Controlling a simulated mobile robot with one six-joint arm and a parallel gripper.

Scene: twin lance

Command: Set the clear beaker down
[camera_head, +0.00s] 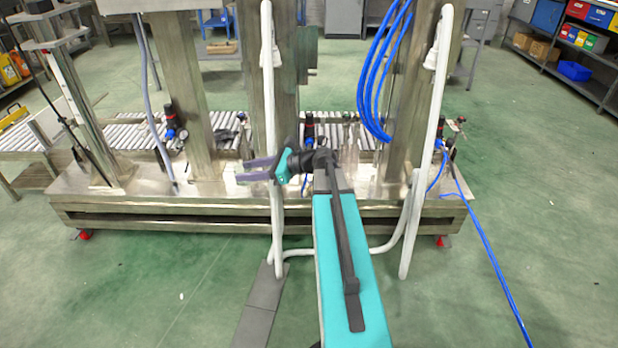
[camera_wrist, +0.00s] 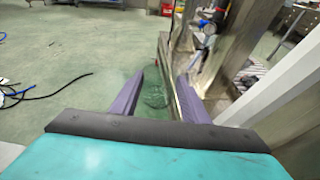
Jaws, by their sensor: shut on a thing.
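My gripper (camera_head: 243,169) is stretched out to the left over the metal base of the machine frame, beside a white bent pipe. In the wrist view, its two purple fingers (camera_wrist: 160,76) are shut on the clear beaker (camera_wrist: 154,96). The beaker is see-through and shows only as a faint outline between the fingers, with green floor visible through it. In the head view I cannot make the beaker out clearly. Whether its bottom touches anything is not visible.
The metal machine base (camera_head: 190,205) has upright columns and white pipes (camera_head: 276,220) close to my arm. A roller conveyor (camera_head: 335,130) runs behind. Blue hoses (camera_head: 377,80) hang at right. A dark cable (camera_wrist: 60,93) lies on the open green floor.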

